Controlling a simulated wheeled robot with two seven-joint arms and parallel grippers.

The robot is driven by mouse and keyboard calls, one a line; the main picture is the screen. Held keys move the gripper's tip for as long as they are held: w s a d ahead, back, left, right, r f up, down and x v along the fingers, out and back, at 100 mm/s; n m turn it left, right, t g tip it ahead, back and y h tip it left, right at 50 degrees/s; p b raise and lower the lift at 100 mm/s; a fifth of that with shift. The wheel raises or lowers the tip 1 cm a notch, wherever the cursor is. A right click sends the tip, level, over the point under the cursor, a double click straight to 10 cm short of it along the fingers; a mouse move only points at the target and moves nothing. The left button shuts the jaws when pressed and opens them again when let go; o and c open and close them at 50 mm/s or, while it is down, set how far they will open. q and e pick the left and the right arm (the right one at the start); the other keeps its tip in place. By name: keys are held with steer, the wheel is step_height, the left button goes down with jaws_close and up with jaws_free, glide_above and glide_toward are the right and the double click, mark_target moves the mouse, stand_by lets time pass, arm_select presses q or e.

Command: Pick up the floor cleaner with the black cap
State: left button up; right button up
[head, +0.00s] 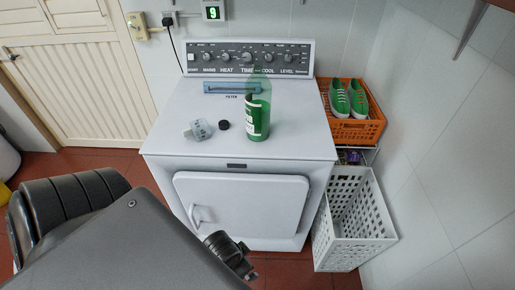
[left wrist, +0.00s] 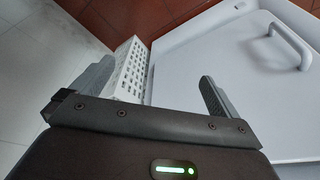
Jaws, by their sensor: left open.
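A green bottle with a pale label and a clear upper part (head: 257,118) stands on top of the white dryer (head: 180,110). A small clear bottle (head: 197,130) with dark marks lies left of it. A small round black cap (head: 223,125) shows between the two; I cannot tell whether it is joined to either. My left arm comes in at the lower left of the head view, below the dryer top and away from the bottles. In the left wrist view my left gripper (left wrist: 156,88) is open and empty, and no bottle shows there. My right gripper is not in view.
The dryer's control panel (head: 248,59) rises behind the bottles. Its closed front door (head: 245,205) has a handle. An orange crate (head: 357,130) with green shoes (head: 349,99) and a white perforated basket (head: 355,215) stand at right. The dryer top's front left is clear.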

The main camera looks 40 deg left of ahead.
arm_select(q)
step_height(320, 180, up, 6)
steer(key=w+a+t, duration=0.1)
steer(key=a, duration=0.1)
steer(key=n+t+y, duration=0.1)
steer(key=n+t, duration=0.2)
steer(key=t, duration=1.1)
glide_toward(251, 110)
steer(key=w, duration=0.4)
steer(key=w+p, duration=0.1)
steer(key=w, duration=0.4)
steer(key=shift+w+a, duration=0.2)
steer(key=shift+w, duration=0.05)
steer(key=shift+w+r+p, duration=0.15)
steer(key=shift+w+p, duration=0.2)
steer(key=shift+p, duration=0.25)
steer(key=w, duration=0.1)
steer(key=w+p, duration=0.1)
steer(key=w, duration=0.1)
steer(key=shift+w+a, duration=0.25)
steer(key=shift+w, duration=0.1)
steer(key=shift+w+f+p, duration=0.2)
steer(key=shift+w+p, duration=0.1)
steer(key=shift+w, duration=0.1)
steer(key=shift+s, duration=0.1)
